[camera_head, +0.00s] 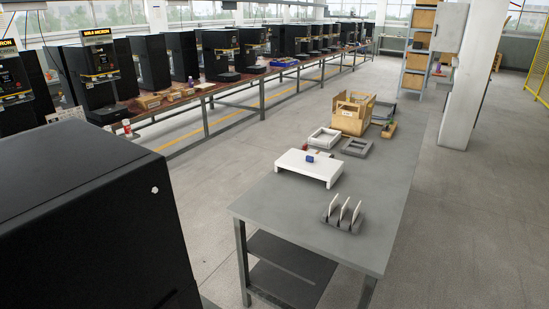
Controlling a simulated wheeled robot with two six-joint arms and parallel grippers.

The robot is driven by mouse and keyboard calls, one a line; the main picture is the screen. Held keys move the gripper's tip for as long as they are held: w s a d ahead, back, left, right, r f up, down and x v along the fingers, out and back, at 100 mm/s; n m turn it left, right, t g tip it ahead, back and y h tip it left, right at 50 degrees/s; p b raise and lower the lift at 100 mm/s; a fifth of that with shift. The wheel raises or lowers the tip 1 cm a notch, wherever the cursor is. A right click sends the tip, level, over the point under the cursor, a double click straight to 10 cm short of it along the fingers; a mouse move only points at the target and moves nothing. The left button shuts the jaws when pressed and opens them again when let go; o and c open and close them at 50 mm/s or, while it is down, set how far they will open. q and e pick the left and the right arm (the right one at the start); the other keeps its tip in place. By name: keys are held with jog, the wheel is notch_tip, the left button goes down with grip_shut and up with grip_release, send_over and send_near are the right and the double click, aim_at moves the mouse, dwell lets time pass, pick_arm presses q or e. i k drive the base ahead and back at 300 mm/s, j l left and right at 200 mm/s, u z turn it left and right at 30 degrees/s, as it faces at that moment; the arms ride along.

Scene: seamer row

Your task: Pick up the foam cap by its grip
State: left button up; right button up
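A white, wide, flat piece with downturned ends (325,173) stands on the near half of the grey table (285,214); it looks like the foam cap. A small blue block (310,155) sits upright on its top and looks like the grip. Nothing touches either one. Neither of my grippers is in view.
A grey rack with upright white plates (343,222) stands near the table's front. Behind the white piece are a white frame (323,139), a grey frame (357,148) and a wooden crate (353,114). A large black box (95,220) fills the lower left. Grey floor surrounds the table.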

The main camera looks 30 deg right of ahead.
aim_at(328, 169)
jog(key=l+u, duration=0.1)
jog(key=l, duration=0.35)
jog(key=k+l, duration=0.15)
jog(key=l, duration=0.3)
jog(key=l+u, duration=0.15)
jog(key=l, duration=0.3)
jog(key=k+l+u, duration=0.1)
jog(key=l, duration=0.3)
jog(key=k+l, duration=0.15)
jog(key=l, duration=0.3)
jog(key=l+u, duration=0.15)
jog(key=l, duration=0.3)
jog(key=l+u, duration=0.15)
jog(key=l, duration=0.25)
jog(key=k+l+u, duration=0.15)
jog(key=l, duration=0.3)
jog(key=l+u, duration=0.15)
jog(key=l, duration=0.25)
jog(key=k+l+u, duration=0.1)
jog(key=l, duration=0.3)
jog(key=k+l+u, duration=0.15)
jog(key=l, duration=0.25)
